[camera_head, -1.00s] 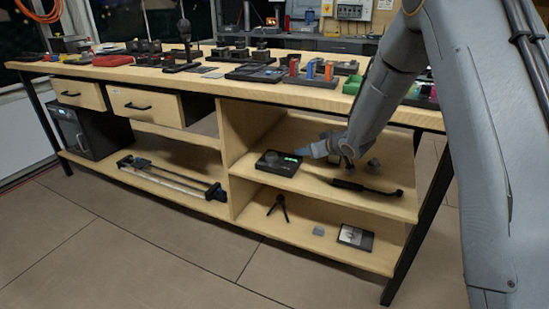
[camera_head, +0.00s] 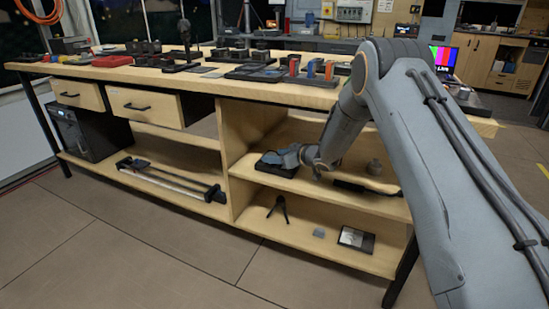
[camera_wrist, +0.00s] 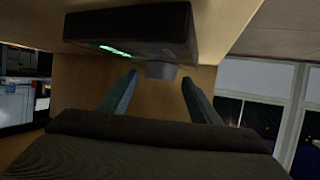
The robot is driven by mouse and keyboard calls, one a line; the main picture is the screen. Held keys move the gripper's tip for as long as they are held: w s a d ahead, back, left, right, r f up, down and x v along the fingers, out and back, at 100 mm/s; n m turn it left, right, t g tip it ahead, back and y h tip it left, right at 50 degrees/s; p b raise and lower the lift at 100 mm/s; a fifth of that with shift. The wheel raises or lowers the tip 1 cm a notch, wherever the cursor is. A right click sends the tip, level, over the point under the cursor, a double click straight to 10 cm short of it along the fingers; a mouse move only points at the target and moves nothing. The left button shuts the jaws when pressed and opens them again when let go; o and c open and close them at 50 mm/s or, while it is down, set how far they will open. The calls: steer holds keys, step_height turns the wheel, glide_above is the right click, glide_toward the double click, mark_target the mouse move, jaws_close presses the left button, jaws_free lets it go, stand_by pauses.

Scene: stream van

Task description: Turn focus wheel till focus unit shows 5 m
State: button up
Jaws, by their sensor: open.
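The focus unit (camera_head: 268,169) is a flat black box on the upper shelf under the workbench. In the head view my gripper (camera_head: 285,157) covers much of it, hiding its wheel and display. In the wrist view the focus unit (camera_wrist: 150,25) fills the top, with a lit green display (camera_wrist: 115,50) too small and slanted to read. The grey focus wheel (camera_wrist: 161,71) sticks out from the unit. My gripper (camera_wrist: 160,80) is open, with one finger on each side of the wheel and visible gaps; I cannot tell how far the tips reach along it.
A dark handled tool (camera_head: 365,187) and a small grey knob-like object (camera_head: 374,167) share the shelf. A small tripod (camera_head: 279,208) is on the lower shelf.

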steer(key=shift+w+a+f, duration=0.25)
steer(key=shift+w+a, duration=0.1)
steer(key=shift+a, duration=0.05)
steer(key=c, duration=1.1)
steer(key=shift+o, duration=0.2)
